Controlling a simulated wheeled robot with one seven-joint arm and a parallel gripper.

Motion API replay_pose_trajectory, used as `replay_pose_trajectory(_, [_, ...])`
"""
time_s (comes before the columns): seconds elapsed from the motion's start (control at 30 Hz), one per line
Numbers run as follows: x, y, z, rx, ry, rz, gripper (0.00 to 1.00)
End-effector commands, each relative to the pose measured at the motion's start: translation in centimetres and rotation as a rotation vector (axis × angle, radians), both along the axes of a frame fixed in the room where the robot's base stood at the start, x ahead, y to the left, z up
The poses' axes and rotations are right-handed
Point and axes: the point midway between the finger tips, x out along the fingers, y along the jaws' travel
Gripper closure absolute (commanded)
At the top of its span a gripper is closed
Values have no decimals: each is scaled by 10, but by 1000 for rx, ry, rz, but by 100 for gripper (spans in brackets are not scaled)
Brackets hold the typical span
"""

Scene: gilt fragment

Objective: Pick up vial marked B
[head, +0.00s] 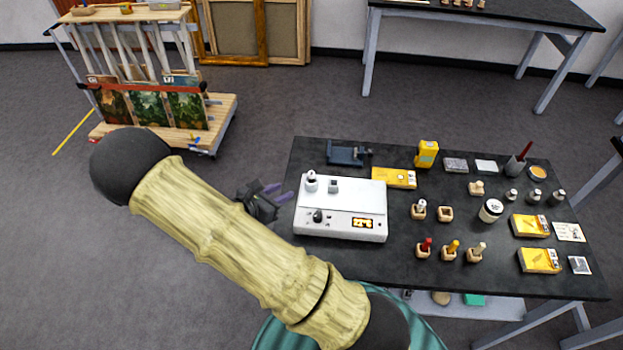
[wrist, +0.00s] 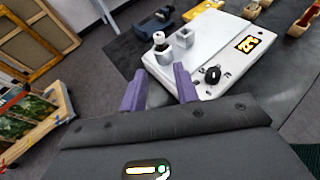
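My gripper (head: 279,193) is at the left edge of the black table, beside the white instrument box (head: 340,228). In the wrist view its two purple fingers (wrist: 160,75) are apart with nothing between them. A small white-capped vial (head: 311,181) stands upright on the box's top left; it shows beyond the fingertips in the wrist view (wrist: 160,41). A grey square holder (head: 333,186) is beside it. Another small vial (head: 419,207) sits in a wooden block, and several dark-capped vials (head: 534,195) stand at the right. I cannot read a B on any of them.
The box has a dark knob (head: 318,215) and a lit display (head: 362,223). Yellow boxes (head: 530,225), a large jar (head: 490,210) and wooden blocks with coloured pegs (head: 449,250) crowd the table's right. A painting rack (head: 165,110) stands left, with open floor between.

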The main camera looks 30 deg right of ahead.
Motion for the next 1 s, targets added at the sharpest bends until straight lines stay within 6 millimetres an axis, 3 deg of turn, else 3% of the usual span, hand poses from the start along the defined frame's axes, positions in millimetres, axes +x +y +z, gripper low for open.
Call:
replay_pose_trajectory(0.53, [32, -82, -33, -1, 0, -4, 69])
replay_pose_trajectory(1.0, [36, -90, -37, 0, 0, -2, 69])
